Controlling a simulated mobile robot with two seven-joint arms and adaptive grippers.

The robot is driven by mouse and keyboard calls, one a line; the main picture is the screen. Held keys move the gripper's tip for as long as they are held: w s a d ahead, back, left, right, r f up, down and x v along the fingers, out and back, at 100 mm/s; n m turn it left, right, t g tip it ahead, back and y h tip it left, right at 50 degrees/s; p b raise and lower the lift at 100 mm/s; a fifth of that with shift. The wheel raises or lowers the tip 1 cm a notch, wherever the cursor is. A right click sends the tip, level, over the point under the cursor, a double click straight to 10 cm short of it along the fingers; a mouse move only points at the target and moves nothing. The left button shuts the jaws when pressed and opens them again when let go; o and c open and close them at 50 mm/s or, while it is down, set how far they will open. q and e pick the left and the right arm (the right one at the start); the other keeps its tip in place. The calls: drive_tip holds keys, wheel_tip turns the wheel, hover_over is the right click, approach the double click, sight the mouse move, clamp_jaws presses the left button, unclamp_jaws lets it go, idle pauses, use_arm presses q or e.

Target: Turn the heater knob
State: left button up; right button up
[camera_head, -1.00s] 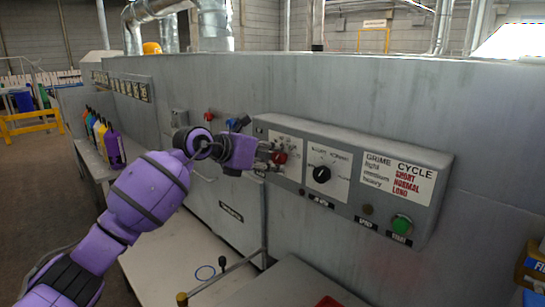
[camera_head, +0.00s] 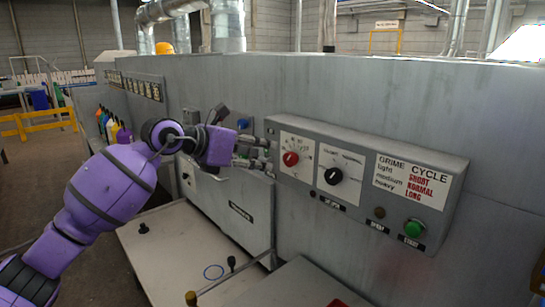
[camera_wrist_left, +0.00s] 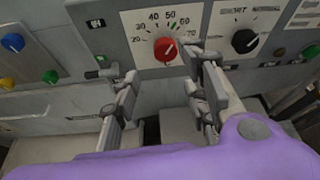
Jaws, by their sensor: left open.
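The red heater knob (camera_head: 290,159) sits on a white dial plate at the left end of the grey control box. My right gripper is not in view.
A black knob (camera_head: 333,176) is right of the red one, and a green button (camera_head: 414,228) is at the box's lower right. Blue (camera_wrist_left: 13,42), green and yellow buttons are on the left panel. Coloured bottles (camera_head: 112,127) stand far left.

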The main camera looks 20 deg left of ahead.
use_arm(q)
drive_tip(key=shift+v, duration=1.45)
drive_tip(key=shift+f, duration=0.1)
